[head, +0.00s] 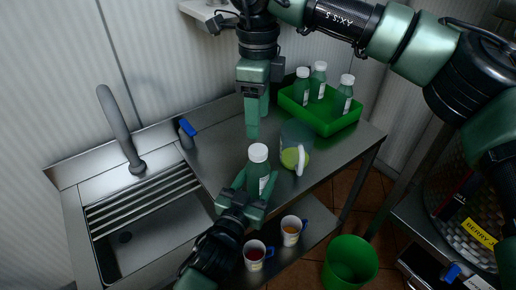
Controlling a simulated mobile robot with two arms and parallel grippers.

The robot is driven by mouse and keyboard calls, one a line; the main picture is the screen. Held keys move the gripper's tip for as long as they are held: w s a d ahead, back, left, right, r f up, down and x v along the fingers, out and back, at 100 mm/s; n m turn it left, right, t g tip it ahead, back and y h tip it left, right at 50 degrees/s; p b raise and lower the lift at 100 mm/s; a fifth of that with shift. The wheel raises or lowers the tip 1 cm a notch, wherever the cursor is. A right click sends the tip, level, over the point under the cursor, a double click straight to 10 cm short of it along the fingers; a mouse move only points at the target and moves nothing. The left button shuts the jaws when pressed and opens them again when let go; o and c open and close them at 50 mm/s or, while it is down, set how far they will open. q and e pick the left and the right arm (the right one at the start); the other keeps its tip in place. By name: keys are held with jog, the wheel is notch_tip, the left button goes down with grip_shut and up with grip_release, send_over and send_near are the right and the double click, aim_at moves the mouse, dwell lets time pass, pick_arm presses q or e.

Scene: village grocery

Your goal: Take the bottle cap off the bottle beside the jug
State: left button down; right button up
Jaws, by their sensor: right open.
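A green bottle (257,170) with a white cap (258,152) stands upright near the front of the metal table, just left of the jug (297,137). The jug is see-through, with a yellow-green part and a white handle. My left gripper (254,182) reaches in from the bottom, one finger on each side of the bottle's body, and looks shut on it. The cap is on the bottle and uncovered. My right gripper (259,118) points down behind and above the bottle. It is open and empty, apart from the cap.
A green tray (323,124) with 3 capped bottles stands at the back right. A sink (150,225) with a tap (121,128) is at left, and a blue-topped spray bottle (187,132) behind. Two mugs (254,254) (291,231) stand on the lower shelf. A green bin (350,264) is on the floor.

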aim_at(258, 149)
jog(key=m, duration=0.3)
jog(key=shift+m, duration=0.3)
jog(key=m, duration=0.4)
jog(key=shift+m, duration=0.4)
jog(key=m, duration=2.1)
jog(key=shift+m, duration=0.3)
jog(key=shift+f+m, duration=0.3)
jog(key=shift+f, duration=3.7)
